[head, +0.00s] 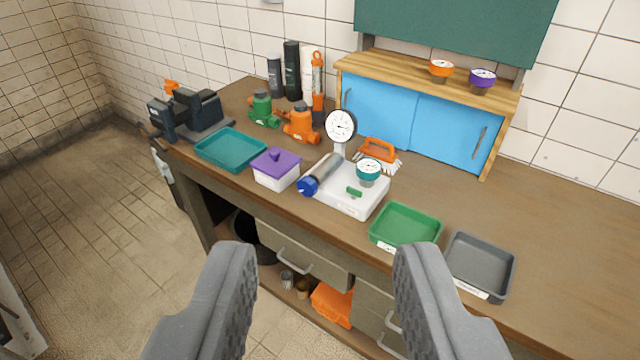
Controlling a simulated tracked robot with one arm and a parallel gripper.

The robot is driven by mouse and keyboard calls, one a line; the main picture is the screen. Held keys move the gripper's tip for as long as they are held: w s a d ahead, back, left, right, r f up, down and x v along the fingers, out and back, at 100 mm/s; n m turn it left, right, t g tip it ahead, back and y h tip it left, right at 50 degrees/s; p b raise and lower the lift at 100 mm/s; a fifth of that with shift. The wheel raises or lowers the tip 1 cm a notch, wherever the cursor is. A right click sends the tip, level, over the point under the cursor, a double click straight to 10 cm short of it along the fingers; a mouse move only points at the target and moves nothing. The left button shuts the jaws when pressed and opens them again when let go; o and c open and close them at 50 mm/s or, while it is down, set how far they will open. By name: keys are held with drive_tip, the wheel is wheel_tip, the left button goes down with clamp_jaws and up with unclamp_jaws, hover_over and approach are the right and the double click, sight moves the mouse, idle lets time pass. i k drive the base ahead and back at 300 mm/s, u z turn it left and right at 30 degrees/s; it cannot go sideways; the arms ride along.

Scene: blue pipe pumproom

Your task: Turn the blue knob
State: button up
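Nothing hides the cap.
On the workbench (560,220) are a teal tray (230,150), a purple-lidded box (276,170), a green tray (405,228), a grey tray (480,265), a vise (190,113), valves and gauges. A blue-doored cabinet (415,115) stands behind. Drawers with handles (294,260) are below.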

sight(306, 185)
drive_tip(key=u, duration=0.05)
drive_tip(key=i, duration=1)
drive_tip(key=u, duration=0.55)
